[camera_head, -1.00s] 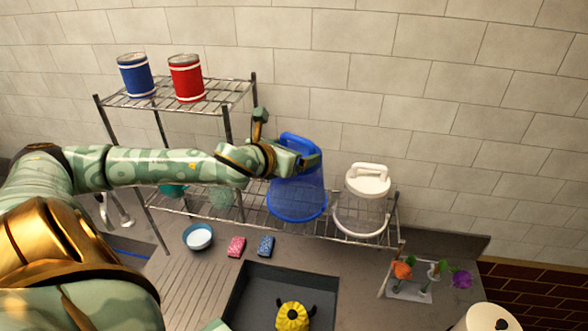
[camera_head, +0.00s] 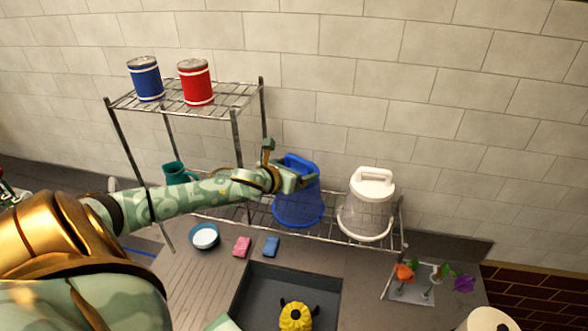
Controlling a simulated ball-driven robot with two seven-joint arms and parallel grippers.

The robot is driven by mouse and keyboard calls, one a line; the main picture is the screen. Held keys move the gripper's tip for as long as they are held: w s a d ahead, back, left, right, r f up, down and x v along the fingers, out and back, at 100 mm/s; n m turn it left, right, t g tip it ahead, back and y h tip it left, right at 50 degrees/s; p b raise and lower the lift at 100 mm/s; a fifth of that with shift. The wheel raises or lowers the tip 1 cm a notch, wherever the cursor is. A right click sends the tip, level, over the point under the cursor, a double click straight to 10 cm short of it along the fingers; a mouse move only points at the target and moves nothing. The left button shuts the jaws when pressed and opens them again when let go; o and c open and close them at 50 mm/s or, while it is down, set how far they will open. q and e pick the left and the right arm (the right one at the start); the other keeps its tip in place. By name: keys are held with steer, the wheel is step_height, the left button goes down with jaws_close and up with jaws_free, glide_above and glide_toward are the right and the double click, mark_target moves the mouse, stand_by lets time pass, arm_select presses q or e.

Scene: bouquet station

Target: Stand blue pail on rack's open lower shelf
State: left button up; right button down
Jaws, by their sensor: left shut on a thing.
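The blue pail (camera_head: 298,207) is on the right, open part of the rack's lower shelf (camera_head: 340,236), left of a white pail (camera_head: 367,208). It looks upright, with its base at the wire shelf; I cannot tell whether it bears its full weight there. My left gripper (camera_head: 296,181) is shut at the upper part of the blue pail, near its handle, and partly covers it. The metal rack (camera_head: 236,135) has a short upper shelf on its left side only. My right gripper is not in view.
A blue can (camera_head: 146,80) and a red can (camera_head: 195,83) stand on the upper shelf. A teal pitcher (camera_head: 176,173) is behind my arm. A bowl (camera_head: 204,236), pink sponge (camera_head: 242,247) and blue sponge (camera_head: 271,247) lie before the rack. Flowers (camera_head: 405,273) stand at right.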

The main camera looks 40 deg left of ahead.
arm_select(q)
steer(key=shift+f, duration=0.1)
steer(key=o, duration=1.2)
steer(key=shift+o, duration=0.2)
steer(key=v, duration=1.2)
steer(key=shift+s, duration=0.1)
